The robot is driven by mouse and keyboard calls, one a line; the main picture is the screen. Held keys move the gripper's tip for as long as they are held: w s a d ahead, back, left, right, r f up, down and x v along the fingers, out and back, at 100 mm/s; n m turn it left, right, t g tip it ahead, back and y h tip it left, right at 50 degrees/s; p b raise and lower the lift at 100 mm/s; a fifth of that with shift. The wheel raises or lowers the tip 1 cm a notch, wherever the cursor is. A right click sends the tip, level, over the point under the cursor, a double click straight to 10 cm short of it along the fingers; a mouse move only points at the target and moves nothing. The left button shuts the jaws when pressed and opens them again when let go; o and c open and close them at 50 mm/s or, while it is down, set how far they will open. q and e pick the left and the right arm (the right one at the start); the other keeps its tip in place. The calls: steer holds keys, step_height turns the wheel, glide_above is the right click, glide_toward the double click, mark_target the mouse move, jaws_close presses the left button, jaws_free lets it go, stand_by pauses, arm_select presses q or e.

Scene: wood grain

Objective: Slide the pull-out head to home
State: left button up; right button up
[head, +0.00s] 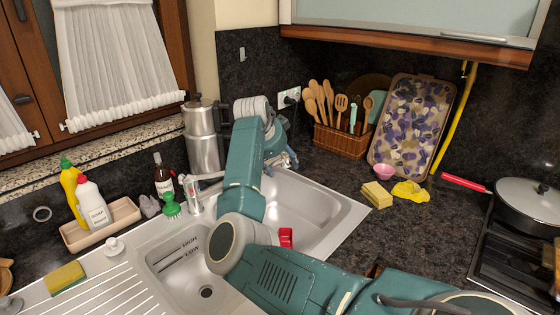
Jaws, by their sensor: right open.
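The silver faucet (194,195) stands at the back rim of the steel sink (322,203), and its spout runs right until my right arm covers it. The pull-out head cannot be made out; my arm hides the area past the visible spout. My right arm reaches in from the lower right, bends over the sink and goes up toward the back wall. My right gripper (287,160) is small and partly covered near the sink's back right edge. It is open, and I see nothing held in it. My left gripper is not in view.
A steel pot (203,135), a brown bottle (164,177) and a green brush (171,206) stand near the faucet. A utensil basket (341,141) stands behind.

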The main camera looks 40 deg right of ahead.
jaws_close()
steer(key=w+a+f, duration=0.2)
steer(key=w+a+f+b, duration=0.1)
steer(key=w+a+f, duration=0.1)
steer(key=w+a, duration=0.1)
steer(key=w+a+f+b, duration=0.1)
steer(key=w+a+f, duration=0.1)
steer(key=w, duration=0.1)
steer(key=shift+a+f, duration=0.1)
steer(key=shift+a, duration=0.3)
steer(key=shift+s+a, duration=0.1)
steer(key=shift+a, duration=0.1)
steer(key=shift+a+f, duration=0.1)
steer(key=shift+c, duration=0.3)
jaws_free()
steer(key=shift+o, duration=0.3)
steer(key=shift+w+a, duration=0.2)
steer(key=shift+w, duration=0.05)
steer(key=shift+s+d, duration=0.1)
steer(key=shift+d, duration=0.1)
